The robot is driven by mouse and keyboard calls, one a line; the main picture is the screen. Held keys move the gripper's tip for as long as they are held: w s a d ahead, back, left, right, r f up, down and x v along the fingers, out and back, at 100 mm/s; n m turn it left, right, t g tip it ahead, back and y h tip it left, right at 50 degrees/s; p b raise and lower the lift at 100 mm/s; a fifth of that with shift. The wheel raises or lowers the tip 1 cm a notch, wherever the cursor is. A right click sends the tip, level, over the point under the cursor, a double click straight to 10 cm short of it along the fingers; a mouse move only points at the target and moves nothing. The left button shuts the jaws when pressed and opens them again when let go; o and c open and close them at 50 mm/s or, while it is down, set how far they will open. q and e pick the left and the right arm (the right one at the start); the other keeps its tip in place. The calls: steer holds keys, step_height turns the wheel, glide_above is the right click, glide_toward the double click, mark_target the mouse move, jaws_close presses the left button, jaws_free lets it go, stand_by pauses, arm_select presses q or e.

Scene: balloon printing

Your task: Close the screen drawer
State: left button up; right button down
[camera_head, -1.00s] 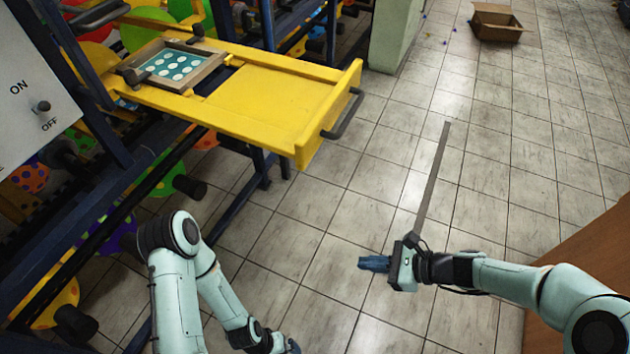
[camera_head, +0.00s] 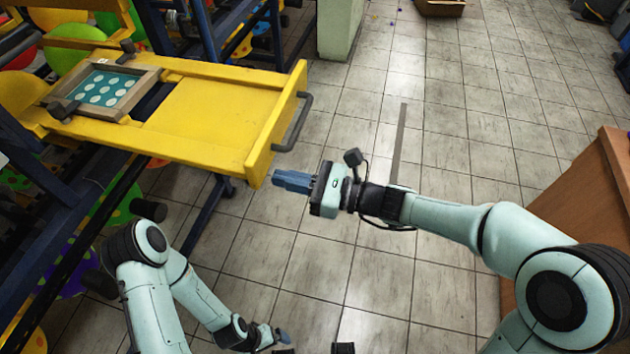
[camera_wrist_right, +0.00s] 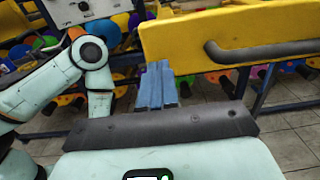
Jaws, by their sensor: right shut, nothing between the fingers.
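The yellow screen drawer (camera_head: 205,112) is pulled out from the machine in the head view. A framed screen (camera_head: 105,88) with white dots on teal lies in its left part. A dark handle (camera_head: 297,122) is on the drawer's right end. My right gripper (camera_head: 278,181) is shut and empty, just right of and below the drawer's front panel. In the wrist view its blue fingers (camera_wrist_right: 158,78) are in front of the lower part of the yellow panel (camera_wrist_right: 190,40), left of the handle (camera_wrist_right: 262,52); I cannot tell if they touch. My left gripper (camera_head: 281,338) is low in the head view, and its opening is unclear.
The machine's dark blue frame (camera_head: 205,213) with colourful balloons stands at the left. A brown wooden surface (camera_head: 585,195) is at the right. A cardboard box (camera_head: 440,7) sits on the floor at the top.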

steer(key=shift+x, duration=1.2)
arm_select(q)
steer(key=shift+w+r, duration=0.2)
steer(key=shift+r, duration=0.05)
